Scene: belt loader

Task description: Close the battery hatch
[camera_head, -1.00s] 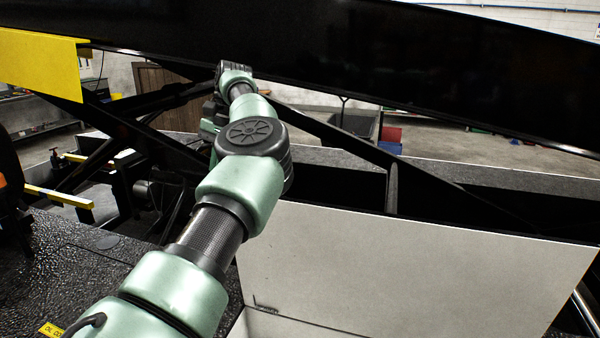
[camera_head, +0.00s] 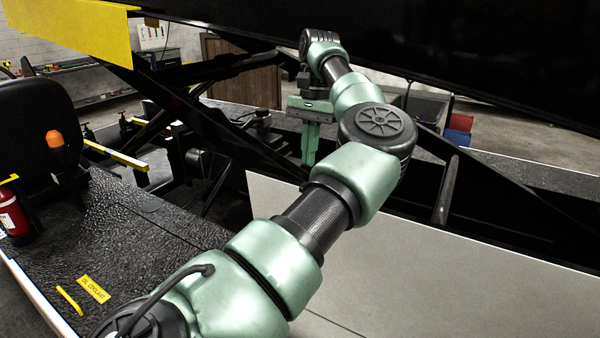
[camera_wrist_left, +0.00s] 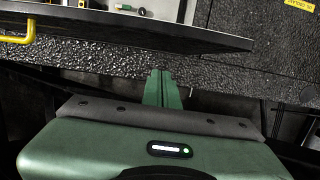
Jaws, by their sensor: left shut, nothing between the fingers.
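The battery hatch appears to be the large panel (camera_head: 430,250) standing raised, with its plain white face toward me in the head view. In the left wrist view its black textured other side (camera_wrist_left: 110,52) shows, with a yellow handle (camera_wrist_left: 20,32) at the left. My left gripper (camera_head: 310,157) is shut and empty, fingers pointing down, beyond the panel's upper left edge in the head view. In the left wrist view its closed fingers (camera_wrist_left: 162,76) show in front of the textured side; I cannot tell whether they touch it. My left arm covers part of the panel. My right gripper is out of view.
A black textured deck (camera_head: 130,225) with a yellow label (camera_head: 94,289) lies at left. A seat (camera_head: 40,120) and a red extinguisher (camera_head: 14,215) stand there. The black boom (camera_head: 400,45) passes overhead, and dark diagonal struts (camera_head: 215,125) lie behind my gripper.

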